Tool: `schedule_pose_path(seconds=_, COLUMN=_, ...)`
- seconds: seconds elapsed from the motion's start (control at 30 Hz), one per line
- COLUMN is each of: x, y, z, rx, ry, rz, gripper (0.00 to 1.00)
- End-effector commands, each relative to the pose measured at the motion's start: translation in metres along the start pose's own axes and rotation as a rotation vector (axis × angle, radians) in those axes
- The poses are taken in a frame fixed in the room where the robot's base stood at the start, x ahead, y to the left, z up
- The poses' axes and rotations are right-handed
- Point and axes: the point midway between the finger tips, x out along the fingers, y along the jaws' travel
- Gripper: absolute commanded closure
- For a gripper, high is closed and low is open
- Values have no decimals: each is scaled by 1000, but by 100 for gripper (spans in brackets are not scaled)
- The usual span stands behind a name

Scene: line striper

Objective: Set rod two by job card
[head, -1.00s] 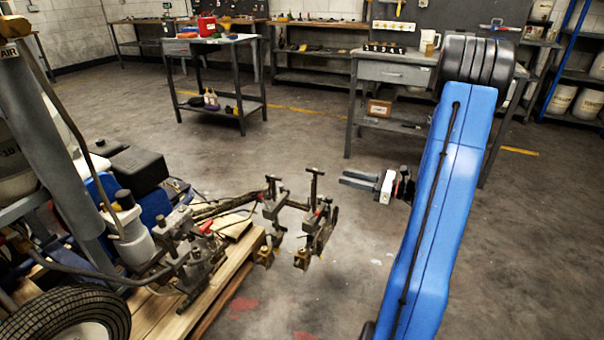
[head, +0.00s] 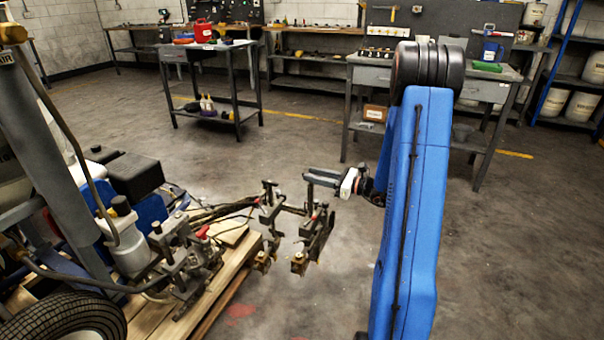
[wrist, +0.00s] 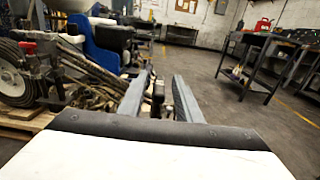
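The line striper (head: 150,235) stands at the left on a wooden pallet. Two upright clamp assemblies with T-shaped tops stick out from its right side: a left one (head: 268,215) and a right one (head: 318,230). I cannot tell which is rod two. My gripper (head: 307,178) is open, level, fingers pointing left, close to the top of the right assembly. In the wrist view, a dark upright post (wrist: 158,88) shows in line with the gap between the fingers (wrist: 161,76); whether it is between or beyond them is unclear. No readable job card is in view.
A grey cart (head: 215,85) with a red can stands at the back left. A workbench (head: 375,75) is behind my arm, with a blue jug (head: 492,50) to the right. Shelves with white buckets are at far right. The floor between (head: 270,130) is clear.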

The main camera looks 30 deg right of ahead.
Motion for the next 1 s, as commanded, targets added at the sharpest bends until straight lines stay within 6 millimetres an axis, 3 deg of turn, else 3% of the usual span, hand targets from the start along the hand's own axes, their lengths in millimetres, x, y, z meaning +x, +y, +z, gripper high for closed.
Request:
schedule_pose_path(seconds=0.3, x=41, y=0, z=0, rx=0, ry=0, rz=1, gripper=69)
schedule_pose_path(seconds=0.77, x=50, y=0, z=0, rx=0, ry=0, rz=0, gripper=69)
schedule_pose_path(seconds=0.9, x=50, y=0, z=0, rx=0, ry=0, rz=0, gripper=100)
schedule_pose_path(seconds=1.0, x=50, y=0, z=0, rx=0, ry=0, rz=0, gripper=100)
